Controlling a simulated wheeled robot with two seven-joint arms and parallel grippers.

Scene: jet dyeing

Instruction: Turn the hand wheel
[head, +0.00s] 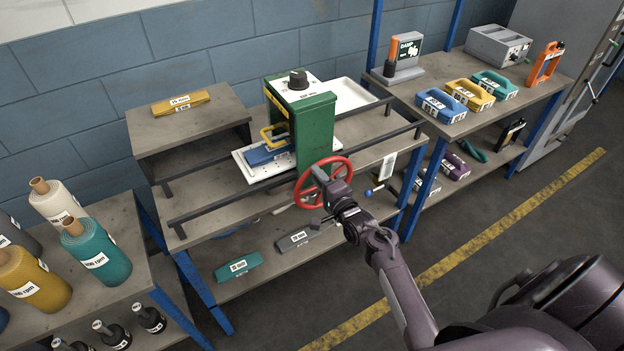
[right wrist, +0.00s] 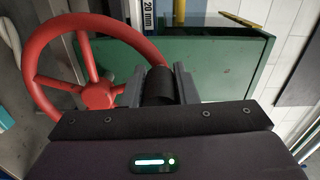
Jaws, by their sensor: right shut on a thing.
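The red hand wheel (head: 299,188) is on the front of a green machine (head: 314,130) on the middle bench. My right gripper (head: 323,180) is at the wheel, its arm coming in from the lower right and covering part of the rim. In the right wrist view the wheel (right wrist: 96,95) shows its rim, spokes and hub at the left. There the two grey fingers (right wrist: 160,82) are shut on a dark, round handle beside the rim. The fingers hide part of the handle. My left gripper is not in view.
A blue block (head: 266,154) lies on the white tray left of the machine. Dark rails (head: 230,203) run along the bench. Cones of yarn (head: 95,250) stand at the left. Coloured blocks (head: 468,93) sit on the right shelf. Open floor lies in front.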

